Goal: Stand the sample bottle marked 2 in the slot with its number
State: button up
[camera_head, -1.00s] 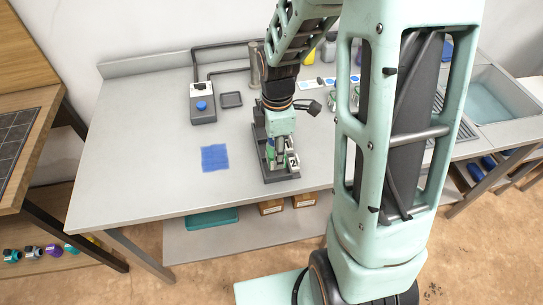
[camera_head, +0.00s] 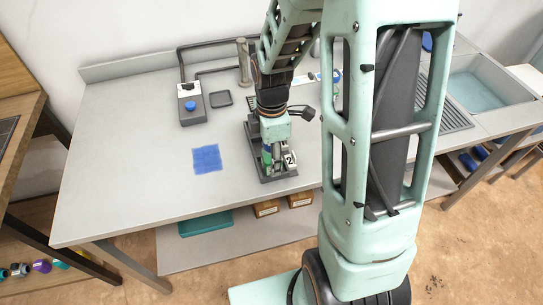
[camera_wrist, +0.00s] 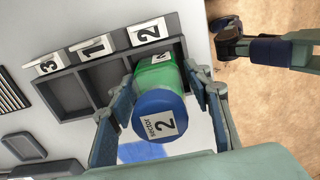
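The sample bottle marked 2 (camera_wrist: 160,115) has a blue cap with a white 2 label and a green body. My gripper (camera_wrist: 161,85) is shut on the green body, one finger on each side. The dark rack (camera_wrist: 72,90) has compartments labelled 3, 1 and 2 along one edge. The bottle is at the compartment beside the 2 label (camera_wrist: 148,32); whether its base touches the floor is hidden. In the head view my gripper (camera_head: 271,147) points down over the rack (camera_head: 279,178), and the green body shows only in part.
A blue mat (camera_head: 206,159) lies left of the rack. A grey box with a blue knob (camera_head: 190,106) and a small dark tray (camera_head: 221,98) stand behind. The other two rack compartments look empty. The sink (camera_head: 485,95) is at the right.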

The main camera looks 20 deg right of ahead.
jog(key=shift+r, duration=0.1)
notch_tip(320, 180, up, 12)
jog(key=shift+r+p, duration=0.1)
jog(key=shift+p, duration=0.45)
jog(key=shift+w, duration=0.1)
dwell(0.4)
